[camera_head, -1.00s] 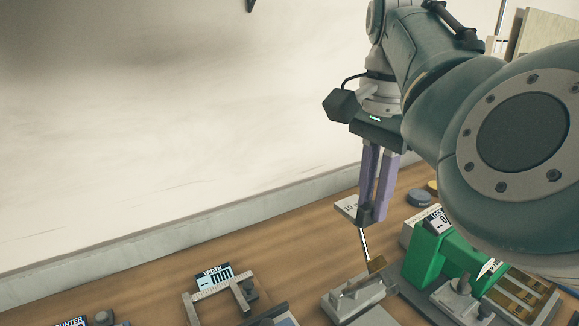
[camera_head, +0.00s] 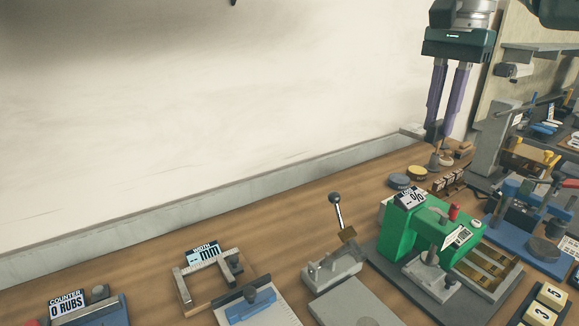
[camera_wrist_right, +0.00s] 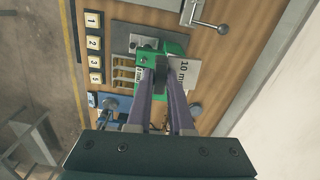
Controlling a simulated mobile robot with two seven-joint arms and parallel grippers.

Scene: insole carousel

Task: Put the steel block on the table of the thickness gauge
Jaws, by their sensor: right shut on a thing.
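My right gripper (camera_head: 436,135) is raised at the upper right of the head view, above the back of the bench. It is shut on a pale grey steel block (camera_head: 412,131), which shows small and partly hidden behind the fingers. In the wrist view the block (camera_wrist_right: 184,76), marked "10 m…", sticks out beside the fingertips (camera_wrist_right: 165,72). A green C-shaped stand (camera_head: 402,231) with a small display seems to be the thickness gauge. A small grey round part (camera_head: 428,274) sits low in its opening. The gripper is apart from it. My left gripper is not in view.
A grey lever clamp (camera_head: 335,268) stands left of the green stand. A width gauge (camera_head: 205,270) and a rub counter (camera_head: 72,305) are farther left. Round discs (camera_head: 400,181) lie behind the stand. Blue fixtures (camera_head: 535,240) crowd the right. The bench's back left is bare.

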